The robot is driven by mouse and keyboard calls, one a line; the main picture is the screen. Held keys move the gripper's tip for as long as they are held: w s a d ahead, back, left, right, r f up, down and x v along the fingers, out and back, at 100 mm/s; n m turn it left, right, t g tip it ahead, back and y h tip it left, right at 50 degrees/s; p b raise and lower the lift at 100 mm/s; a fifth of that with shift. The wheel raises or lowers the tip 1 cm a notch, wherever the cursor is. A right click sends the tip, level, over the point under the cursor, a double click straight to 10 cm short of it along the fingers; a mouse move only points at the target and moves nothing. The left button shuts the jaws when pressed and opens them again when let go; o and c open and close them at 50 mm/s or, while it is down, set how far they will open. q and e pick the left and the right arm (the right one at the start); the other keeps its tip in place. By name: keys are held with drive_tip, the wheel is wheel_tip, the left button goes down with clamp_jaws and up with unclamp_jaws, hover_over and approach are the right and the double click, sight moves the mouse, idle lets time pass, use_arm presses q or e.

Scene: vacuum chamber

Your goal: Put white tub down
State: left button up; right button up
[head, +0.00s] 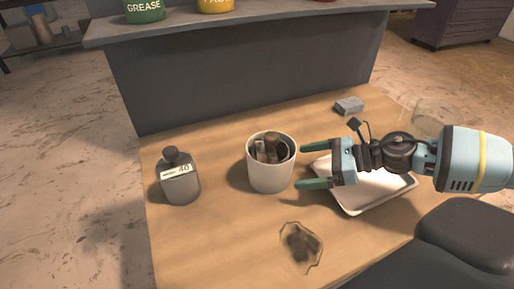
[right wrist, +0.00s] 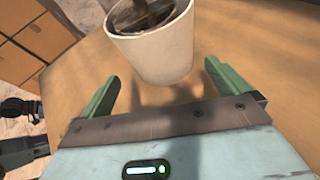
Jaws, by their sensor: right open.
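The white tub (head: 270,178) stands upright on the wooden table, with several dark and brown items inside it. My right gripper (head: 308,166) is just to the right of the tub, its two green fingers pointing at it. The fingers are apart, and nothing is held between them. In the right wrist view the tub (right wrist: 158,50) is ahead of the open fingers (right wrist: 160,85), with a gap between. My left gripper is not in view.
A grey bottle (head: 180,182) stands left of the tub. A white tray (head: 366,194) lies under my right gripper. A grey block (head: 349,106) is at the back, and a dark stain (head: 300,245) is in front. A raised shelf (head: 240,27) holds cans behind.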

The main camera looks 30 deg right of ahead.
drive_tip(key=shift+w, duration=0.2)
drive_tip(key=shift+s+a, duration=0.15)
drive_tip(key=shift+s, duration=0.05)
drive_tip(key=shift+w+a, duration=0.15)
drive_tip(key=shift+a, duration=0.05)
drive_tip(key=shift+p+x, duration=0.35)
drive_tip(key=shift+x, duration=0.55)
drive_tip(key=shift+w+f, duration=0.1)
drive_tip(key=shift+f, duration=0.05)
